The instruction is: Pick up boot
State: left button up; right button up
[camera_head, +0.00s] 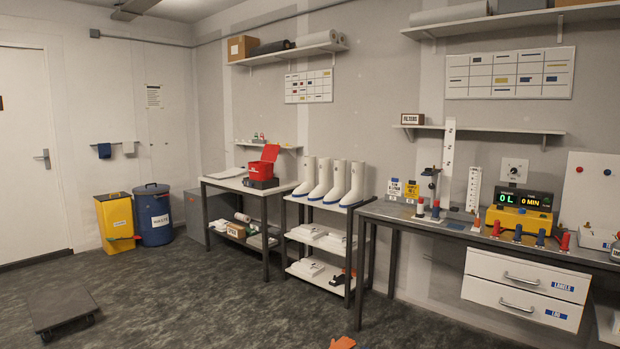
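Several white boots with blue soles stand upright side by side on the top shelf of a white rack (330,240) in the middle of the view. The leftmost boot (308,175) is beside a second boot (322,178), then a third boot (338,180). The rightmost boot (354,182) is nearest the long bench. Their toes point to the lower left. Nothing holds them. Neither of my grippers shows in this view.
A table (225,183) with a red open box (264,164) stands left of the rack. A long bench (400,211) with instruments stands right. A dark low platform (62,309) is on the floor at left. An orange item (342,343) is cut off below. The middle floor is clear.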

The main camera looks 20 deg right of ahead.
aim_at(309, 164)
jog(key=z, duration=0.45)
jog(key=i+l, duration=0.1)
jog(key=i, duration=1.8)
jog(key=i+j+u, duration=0.2)
jog(key=i, duration=0.35)
jog(key=i+l+u, duration=0.1)
jog(key=i+u, duration=0.15)
jog(key=i, duration=0.3)
jog(key=i+l+u, duration=0.2)
jog(key=i, duration=0.35)
jog(key=i+l+u, duration=0.25)
jog(key=i, duration=0.25)
jog(key=i+l+z, duration=0.1)
jog(key=i+z, duration=0.25)
jog(key=i, duration=0.15)
jog(key=i+z, duration=0.35)
jog(key=i, duration=0.2)
jog(key=i+j+z, duration=0.2)
jog(key=i+z, duration=0.15)
jog(key=i, duration=0.15)
jog(key=i+j+z, duration=0.35)
jog(key=i, duration=0.15)
